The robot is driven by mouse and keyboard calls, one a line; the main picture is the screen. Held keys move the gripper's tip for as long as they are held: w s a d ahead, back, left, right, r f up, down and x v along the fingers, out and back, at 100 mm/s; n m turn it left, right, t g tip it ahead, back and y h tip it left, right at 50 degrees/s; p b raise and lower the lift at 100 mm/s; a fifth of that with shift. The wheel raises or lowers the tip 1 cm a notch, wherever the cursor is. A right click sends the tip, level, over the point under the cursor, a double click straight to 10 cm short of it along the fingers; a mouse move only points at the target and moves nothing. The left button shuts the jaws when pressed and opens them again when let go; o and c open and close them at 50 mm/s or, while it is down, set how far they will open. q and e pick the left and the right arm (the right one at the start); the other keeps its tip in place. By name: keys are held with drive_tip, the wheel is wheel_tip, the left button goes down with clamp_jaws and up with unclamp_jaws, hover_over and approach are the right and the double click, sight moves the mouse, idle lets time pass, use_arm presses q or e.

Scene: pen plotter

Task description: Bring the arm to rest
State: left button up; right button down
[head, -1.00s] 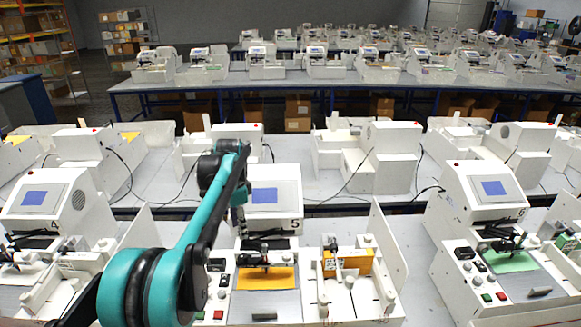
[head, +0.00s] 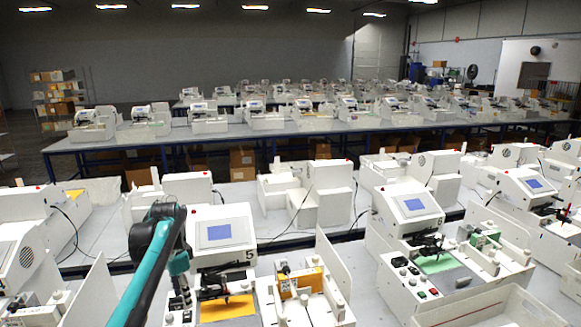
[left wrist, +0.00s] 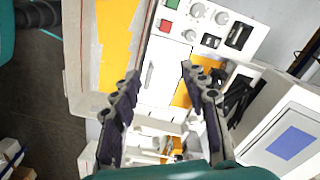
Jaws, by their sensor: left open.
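My left arm comes in from the lower left in the head view. Its gripper (head: 180,268) hangs just left of the screen of the white plotter marked 5 (head: 222,232). In the left wrist view my left gripper (left wrist: 160,82) has its two dark fingers wide apart, with nothing held between them. Below the fingers are the plotter's white panel (left wrist: 172,62) and an orange sheet partly hidden by the right finger. I cannot tell from these views how far above the plotter the fingers are. My right gripper is in neither view.
An orange sheet (head: 226,308) lies on plotter 5's bed, with an upright white side panel (head: 335,270) to its right. Another plotter (head: 408,215) with a green sheet stands further right. An empty white tray (head: 495,308) is at the lower right. Rows of machines fill the tables behind.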

use_arm(q)
drive_tip(key=s+d+f+n+t+b, duration=0.2)
drive_tip(key=s+d+f+n+b, duration=0.15)
drive_tip(key=s, duration=0.45)
drive_tip(key=s+d+f+n+t+b, duration=0.2)
drive_tip(key=s+d+f+b, duration=0.1)
drive_tip(key=s+d+b, duration=0.3)
drive_tip(key=s+d+f+n+t+b, duration=0.2)
drive_tip(key=s+f+n+b, duration=0.1)
drive_tip(key=s+f, duration=0.8)
drive_tip(key=shift+s+d+n+t, duration=0.25)
drive_tip(key=shift+s+n+t, duration=0.15)
drive_tip(key=shift+s+n, duration=0.05)
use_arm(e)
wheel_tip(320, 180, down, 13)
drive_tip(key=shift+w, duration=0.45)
use_arm(q)
drive_tip(key=shift+f, duration=0.1)
